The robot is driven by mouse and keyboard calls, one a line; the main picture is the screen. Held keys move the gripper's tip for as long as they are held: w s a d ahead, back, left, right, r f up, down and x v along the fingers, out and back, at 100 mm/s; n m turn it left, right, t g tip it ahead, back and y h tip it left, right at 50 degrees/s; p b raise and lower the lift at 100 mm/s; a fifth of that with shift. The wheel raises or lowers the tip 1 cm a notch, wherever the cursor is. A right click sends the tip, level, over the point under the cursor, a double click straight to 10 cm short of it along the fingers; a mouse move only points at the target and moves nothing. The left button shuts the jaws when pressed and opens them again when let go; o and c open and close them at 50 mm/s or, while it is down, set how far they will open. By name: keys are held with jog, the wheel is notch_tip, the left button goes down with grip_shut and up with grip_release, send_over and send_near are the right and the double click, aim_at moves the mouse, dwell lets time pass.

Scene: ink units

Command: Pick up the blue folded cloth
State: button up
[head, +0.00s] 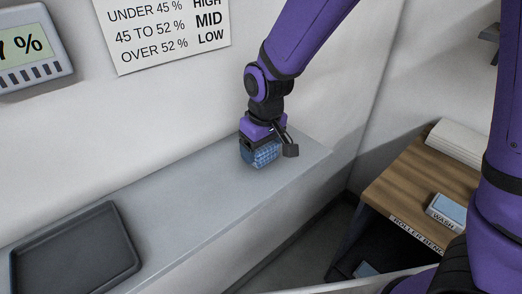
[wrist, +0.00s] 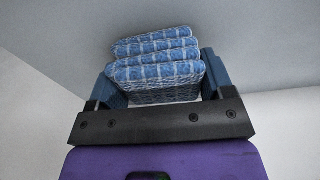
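The blue folded cloth (head: 265,154), with a white check pattern, is at the right part of the grey ledge, under my gripper (head: 257,150). In the wrist view the cloth (wrist: 157,68) shows as a stack of several folds. My gripper (wrist: 160,85) has one blue finger on each side of it, and no clear gap shows between cloth and fingers. The gripper looks shut on the cloth. The cloth appears at ledge height; whether its underside touches the ledge cannot be told.
A dark empty tray (head: 75,258) lies on the ledge (head: 190,205) at the left. A wall sign (head: 165,30) and a percent display (head: 30,50) hang behind. At the right, a wooden bench (head: 405,190) holds a box marked WASH (head: 447,211). The ledge between tray and cloth is clear.

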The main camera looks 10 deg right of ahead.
jog(key=c, duration=0.4)
jog(key=shift+o, duration=0.2)
jog(key=shift+r, duration=0.1)
jog(key=shift+r, duration=0.45)
jog(key=r, duration=0.1)
jog(key=s+r, duration=0.1)
jog(key=shift+r, duration=0.3)
jog(key=s+d+r, duration=0.1)
jog(key=s, duration=1.4)
jog(key=shift+d+r, duration=0.15)
jog(key=shift+d, duration=0.1)
